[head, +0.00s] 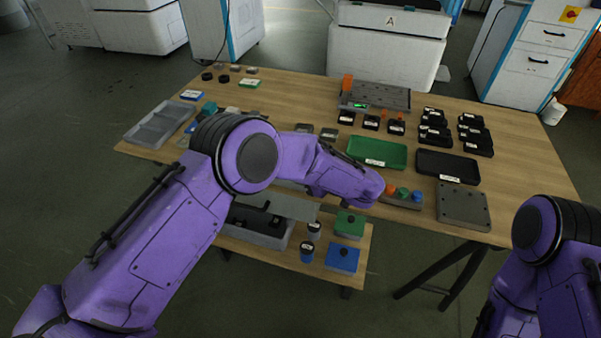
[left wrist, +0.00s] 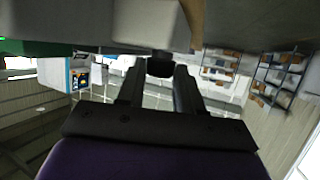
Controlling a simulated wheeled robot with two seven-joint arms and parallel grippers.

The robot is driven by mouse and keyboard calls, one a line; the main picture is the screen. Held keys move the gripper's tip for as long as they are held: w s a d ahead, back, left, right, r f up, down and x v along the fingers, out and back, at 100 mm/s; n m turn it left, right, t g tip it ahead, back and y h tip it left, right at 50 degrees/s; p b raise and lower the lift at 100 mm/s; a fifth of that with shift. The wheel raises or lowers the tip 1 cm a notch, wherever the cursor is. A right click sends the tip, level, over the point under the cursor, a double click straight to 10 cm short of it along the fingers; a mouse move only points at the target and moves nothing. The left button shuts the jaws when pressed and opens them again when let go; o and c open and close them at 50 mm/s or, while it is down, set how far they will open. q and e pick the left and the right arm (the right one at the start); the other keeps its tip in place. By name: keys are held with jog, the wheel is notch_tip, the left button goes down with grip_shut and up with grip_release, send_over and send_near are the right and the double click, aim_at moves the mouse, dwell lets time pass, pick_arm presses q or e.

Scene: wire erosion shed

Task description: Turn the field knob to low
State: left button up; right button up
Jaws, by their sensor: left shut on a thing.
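A dark round knob (left wrist: 160,67), which looks like the field knob, sits at the underside or front of a grey block (left wrist: 120,24) in the left wrist view. My left gripper (left wrist: 158,76) has its two dark fingers on either side of this knob and is shut on it. The knob's marks and pointer cannot be seen, so its setting cannot be told. In the head view my purple left forearm and wrist reach over the table's front edge and hide the left fingers and the knob. My right arm shows at the lower right; its gripper is not in view.
The wooden table (head: 290,92) holds a green tray (head: 377,151), a black tray (head: 447,166), a grey plate (head: 463,205) and several black parts. A small block with coloured pegs (head: 402,199) is beside my left wrist. A lower shelf (head: 285,258) carries boxes and jars.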

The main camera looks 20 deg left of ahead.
pick_arm(q)
jog(key=o, duration=0.9)
jog(key=shift+o, duration=0.7)
jog(key=shift+s+a+r, duration=0.1)
